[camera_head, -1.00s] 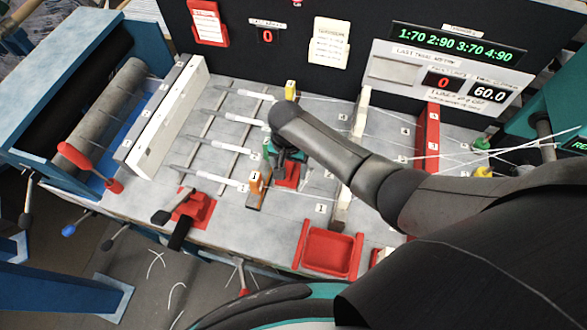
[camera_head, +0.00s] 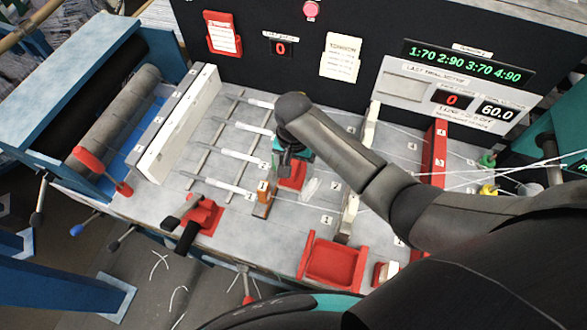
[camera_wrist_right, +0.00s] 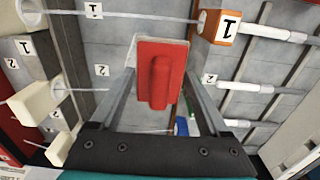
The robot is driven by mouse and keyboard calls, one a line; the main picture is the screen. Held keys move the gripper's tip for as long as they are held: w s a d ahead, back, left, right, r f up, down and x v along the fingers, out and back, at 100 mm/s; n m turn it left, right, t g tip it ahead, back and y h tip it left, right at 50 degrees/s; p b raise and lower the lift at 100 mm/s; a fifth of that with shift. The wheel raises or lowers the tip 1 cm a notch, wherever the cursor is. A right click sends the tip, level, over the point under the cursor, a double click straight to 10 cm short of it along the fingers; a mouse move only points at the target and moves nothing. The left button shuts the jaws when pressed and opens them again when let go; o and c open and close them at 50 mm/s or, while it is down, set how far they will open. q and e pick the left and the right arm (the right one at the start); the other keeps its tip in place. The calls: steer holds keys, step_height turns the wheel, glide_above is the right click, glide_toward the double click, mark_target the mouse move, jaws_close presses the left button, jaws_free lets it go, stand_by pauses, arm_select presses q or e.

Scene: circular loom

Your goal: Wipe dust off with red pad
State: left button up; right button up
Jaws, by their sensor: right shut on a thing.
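The red pad (camera_head: 291,177) is in my right gripper (camera_head: 287,158), low over the grey loom table (camera_head: 235,225), just right of the orange block marked 1 (camera_head: 263,200). In the right wrist view the red pad (camera_wrist_right: 160,75) has a raised red grip bar between the two fingers of my right gripper (camera_wrist_right: 160,92), which is shut on it. A pale edge shows around the pad's upper left. A small whitish patch (camera_head: 310,188) lies just right of the pad; I cannot tell whether it is dust. Contact with the table is unclear. My left gripper is not in view.
White shuttle-like rods (camera_head: 236,154) with threads lie left of the pad. A red tray (camera_head: 333,262) sits at the front edge and a red clamp (camera_head: 203,216) at front left. Cream posts (camera_head: 350,215) and a red upright bar (camera_head: 435,153) stand to the right.

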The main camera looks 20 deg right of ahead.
mark_target(295, 166)
steer(key=shift+d+r, duration=0.1)
steer(key=shift+r, duration=1.4)
steer(key=shift+r, duration=0.1)
